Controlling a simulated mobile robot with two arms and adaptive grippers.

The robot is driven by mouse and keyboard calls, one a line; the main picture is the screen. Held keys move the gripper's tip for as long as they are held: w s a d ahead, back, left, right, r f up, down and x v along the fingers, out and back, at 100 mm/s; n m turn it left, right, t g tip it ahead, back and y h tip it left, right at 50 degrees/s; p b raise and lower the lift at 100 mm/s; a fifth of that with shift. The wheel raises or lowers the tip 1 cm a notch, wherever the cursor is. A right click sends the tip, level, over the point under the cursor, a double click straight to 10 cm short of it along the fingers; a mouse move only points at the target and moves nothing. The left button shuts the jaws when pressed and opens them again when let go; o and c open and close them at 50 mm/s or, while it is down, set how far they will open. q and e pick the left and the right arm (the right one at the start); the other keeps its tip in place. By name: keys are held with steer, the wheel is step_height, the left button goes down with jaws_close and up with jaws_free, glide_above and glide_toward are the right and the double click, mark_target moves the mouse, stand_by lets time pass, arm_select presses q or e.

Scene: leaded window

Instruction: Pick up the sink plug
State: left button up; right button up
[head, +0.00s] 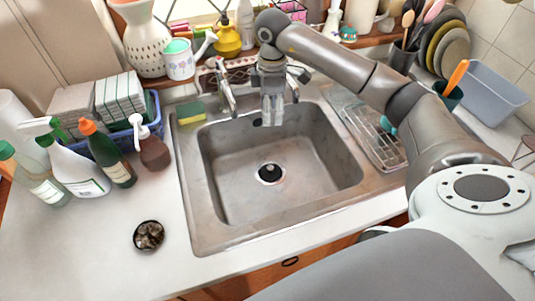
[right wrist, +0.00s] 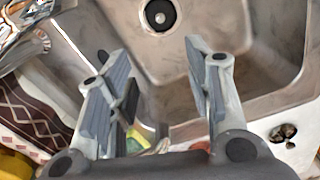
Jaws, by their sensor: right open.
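A black round piece with a pale centre, which looks like the sink plug (head: 270,173), sits at the drain in the floor of the steel sink (head: 225,205). I cannot tell plug from drain opening for certain. It also shows at the top of the right wrist view (right wrist: 158,14), beyond the fingertips. My right gripper (head: 272,116) hangs fingers down over the back of the basin, behind and above the drain. In the right wrist view its fingers (right wrist: 148,48) are apart with nothing between them. My left gripper is not in view.
The faucet (head: 227,88) stands close left of my right gripper. A sponge (head: 190,112) lies on the sink's back left corner. A wire rack (head: 370,135) is at right. The basin is otherwise clear.

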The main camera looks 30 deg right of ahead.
steer(key=b, duration=0.5)
glide_above(270, 167)
step_height(270, 167, down, 6)
step_height(270, 167, down, 16)
steer(key=b, duration=0.9)
steer(key=shift+w+d+r+b, duration=0.1)
steer(key=shift+r+b, duration=0.1)
steer(key=shift+b, duration=0.2)
steer(key=shift+f+p, duration=0.35)
steer(key=shift+f, duration=2.35)
jaws_close()
